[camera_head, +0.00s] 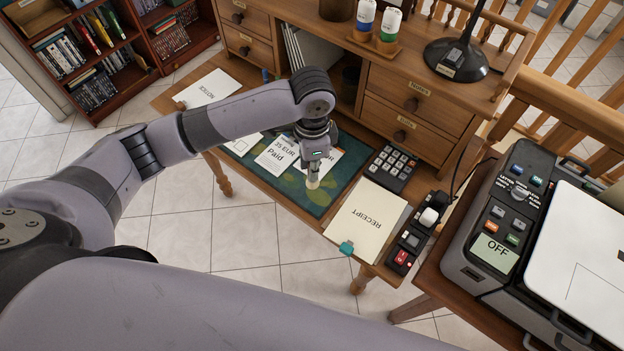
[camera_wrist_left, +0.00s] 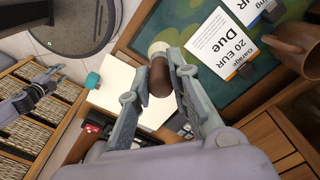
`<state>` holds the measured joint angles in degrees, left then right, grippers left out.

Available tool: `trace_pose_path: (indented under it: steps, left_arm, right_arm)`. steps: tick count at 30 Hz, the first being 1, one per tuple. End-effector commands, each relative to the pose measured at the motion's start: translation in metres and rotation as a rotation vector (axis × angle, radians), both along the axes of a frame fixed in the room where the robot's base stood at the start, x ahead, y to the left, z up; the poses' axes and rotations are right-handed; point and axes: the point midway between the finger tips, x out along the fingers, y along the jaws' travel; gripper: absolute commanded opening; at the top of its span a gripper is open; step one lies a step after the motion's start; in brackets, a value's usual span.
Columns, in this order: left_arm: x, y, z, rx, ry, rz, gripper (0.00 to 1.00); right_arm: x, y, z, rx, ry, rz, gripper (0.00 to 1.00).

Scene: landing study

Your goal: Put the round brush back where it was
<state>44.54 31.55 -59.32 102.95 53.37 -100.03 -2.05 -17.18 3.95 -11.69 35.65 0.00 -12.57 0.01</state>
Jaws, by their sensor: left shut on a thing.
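The round brush, with a brown barrel and a pale round end, is between the fingers of my left gripper in the left wrist view (camera_wrist_left: 158,76). In the head view its pale end (camera_head: 312,184) shows just below my left gripper (camera_head: 314,172), over the green desk mat (camera_head: 318,200). My left gripper is shut on the brush; whether the brush touches the mat is unclear. What looks like my right gripper (camera_wrist_left: 52,74) is small at the left of the left wrist view, its fingers too small to read.
Bills (camera_head: 277,156) lie on the mat. A calculator (camera_head: 391,168), a receipt pad (camera_head: 366,220) with a teal clip, and a black switch strip (camera_head: 410,243) are to the right. Drawers (camera_head: 413,103) stand behind. A printer-like machine (camera_head: 497,240) reading OFF stands at the far right.

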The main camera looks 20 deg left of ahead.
Motion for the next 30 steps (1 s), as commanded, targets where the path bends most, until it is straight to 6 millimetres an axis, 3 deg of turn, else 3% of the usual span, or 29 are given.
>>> trace_pose_path:
  steps: [3,8,15,29,30]
  left_arm:
    - [0.000,0.000,-0.020,0.001,0.002,0.001,0.00]
    - [0.000,0.000,-0.033,0.001,0.000,0.002,0.00]
    - [0.000,0.000,-0.067,0.001,0.000,0.002,0.00]
    - [0.000,0.000,-0.076,-0.001,-0.001,0.001,0.00]
    - [0.000,0.000,-0.076,0.000,-0.001,0.001,0.20]
  right_arm:
    - [0.000,-0.004,0.002,-0.005,0.000,0.002,0.40]
    - [0.000,-0.008,0.003,-0.009,0.000,0.001,0.40]
    - [0.000,-0.013,0.006,-0.015,0.001,-0.001,0.40]
    - [-0.001,-0.013,0.006,-0.016,0.003,-0.001,0.40]
    - [-0.001,-0.013,0.006,-0.016,0.003,-0.001,0.40]
